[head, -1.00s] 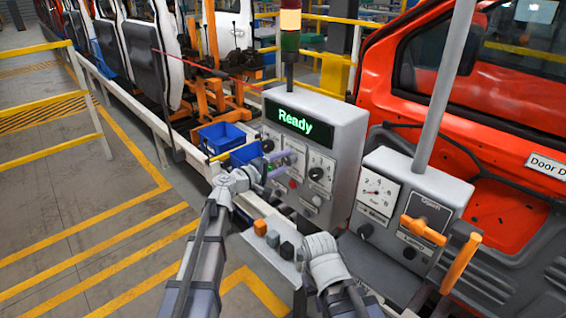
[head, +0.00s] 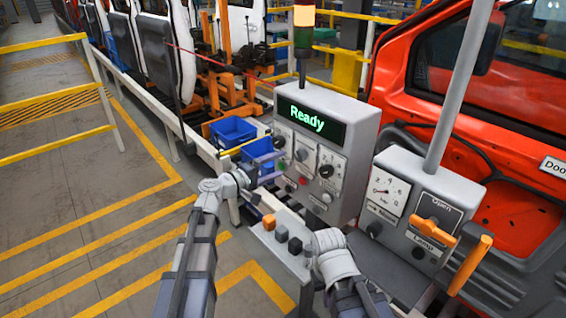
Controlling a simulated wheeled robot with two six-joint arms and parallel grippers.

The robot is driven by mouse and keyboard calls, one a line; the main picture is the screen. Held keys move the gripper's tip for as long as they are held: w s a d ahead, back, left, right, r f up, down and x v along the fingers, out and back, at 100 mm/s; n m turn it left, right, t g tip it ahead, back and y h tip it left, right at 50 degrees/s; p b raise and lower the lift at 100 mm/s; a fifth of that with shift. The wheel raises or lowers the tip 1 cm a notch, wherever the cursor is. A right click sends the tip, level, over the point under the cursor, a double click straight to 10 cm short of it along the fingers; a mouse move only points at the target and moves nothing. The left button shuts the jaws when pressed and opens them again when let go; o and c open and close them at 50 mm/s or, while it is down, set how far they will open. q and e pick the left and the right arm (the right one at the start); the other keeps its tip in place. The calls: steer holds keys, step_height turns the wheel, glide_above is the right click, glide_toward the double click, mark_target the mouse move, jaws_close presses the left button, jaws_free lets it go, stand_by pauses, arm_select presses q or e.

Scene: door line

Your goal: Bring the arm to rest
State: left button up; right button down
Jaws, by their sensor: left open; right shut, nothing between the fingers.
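My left gripper (head: 258,181) is open and empty, in front of the lower left part of the grey control box (head: 352,118). It looks apart from the box's knobs and buttons. My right gripper (head: 314,246) is shut and empty, low beside the small button panel (head: 262,238); its fingers are mostly hidden by my wrist. The control box has a display (head: 310,122) that reads "Ready" in green. Dark knobs, small buttons and light labels are on its face.
A second grey box (head: 455,190) with a gauge (head: 386,193) and an orange handle (head: 431,230) stands to the right. Blue bins (head: 232,131) sit behind my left gripper. An orange-red car door (head: 520,125) fills the right. Yellow-lined floor (head: 90,220) is open at the left.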

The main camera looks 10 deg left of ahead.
arm_select(q)
steer(key=shift+s+a, duration=0.1)
steer(key=s+d+f+m+g+y, duration=0.35)
steer(key=s+f+m+g, duration=0.3)
steer(key=s+f, duration=0.5)
steer(key=s+a+f+m+g+y, duration=0.1)
steer(key=s+a+f+g+y, duration=0.25)
steer(key=s, duration=0.25)
steer(key=s+a+f+m+g+y, duration=0.1)
steer(key=s+a+f+g+y, duration=0.1)
steer(key=s+a+f+y, duration=0.3)
steer(key=s+d+f+m+b, duration=0.2)
steer(key=s+d+f+b, duration=0.1)
steer(key=d+f+b, duration=0.2)
steer(key=s+d+f+m+g+b, duration=0.1)
steer(key=s+d+f+m+b, duration=0.1)
steer(key=s+d+f+b, duration=0.2)
step_height(320, 180, down, 3)
steer(key=d+b, duration=0.2)
steer(key=b, duration=0.1)
